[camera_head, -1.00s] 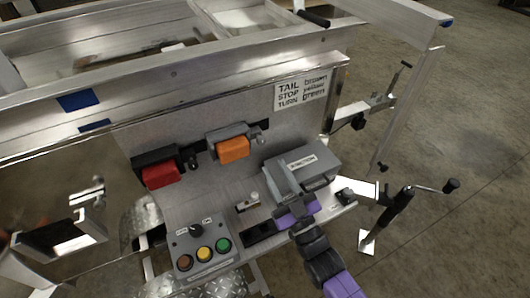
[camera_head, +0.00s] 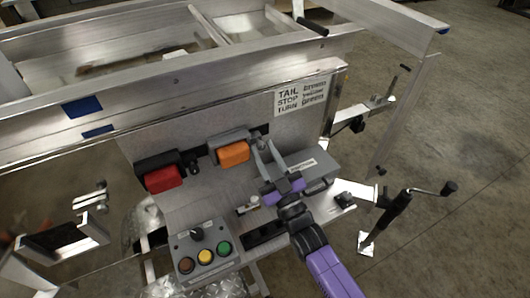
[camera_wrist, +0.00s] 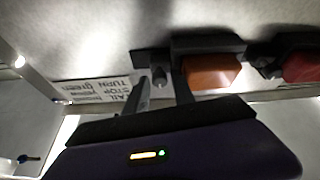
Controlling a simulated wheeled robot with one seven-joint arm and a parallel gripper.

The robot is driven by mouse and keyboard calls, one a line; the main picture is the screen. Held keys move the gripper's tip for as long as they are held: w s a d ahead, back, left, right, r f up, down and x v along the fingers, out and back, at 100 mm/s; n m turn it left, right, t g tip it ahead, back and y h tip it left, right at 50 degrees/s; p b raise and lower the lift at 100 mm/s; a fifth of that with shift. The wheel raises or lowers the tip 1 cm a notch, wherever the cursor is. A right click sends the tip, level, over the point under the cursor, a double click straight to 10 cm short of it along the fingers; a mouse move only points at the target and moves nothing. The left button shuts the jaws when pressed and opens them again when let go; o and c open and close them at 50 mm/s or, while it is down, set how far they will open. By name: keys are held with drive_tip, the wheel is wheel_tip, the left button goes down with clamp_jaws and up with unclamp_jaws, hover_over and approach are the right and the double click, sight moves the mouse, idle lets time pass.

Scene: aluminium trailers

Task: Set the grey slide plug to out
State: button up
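A small dark grey plug sits on a black slot strip (camera_wrist: 150,57) just beside the orange lamp. In the wrist view the grey plug (camera_wrist: 160,77) shows between my two fingers. My gripper (camera_head: 264,149) is open, pointing at the panel, with a finger on each side of the plug. I cannot tell whether either finger touches it. In the head view my fingers largely hide the plug and its strip.
The orange lamp (camera_head: 234,153) is close beside my fingers. A red lamp (camera_head: 163,178) with a similar knob (camera_head: 192,167) is further left. A grey lidded box (camera_head: 318,170) lies right of my gripper. A button box (camera_head: 204,250) is below. A wiring label (camera_head: 301,95) is above.

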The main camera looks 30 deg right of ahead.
clamp_jaws()
idle(1.3)
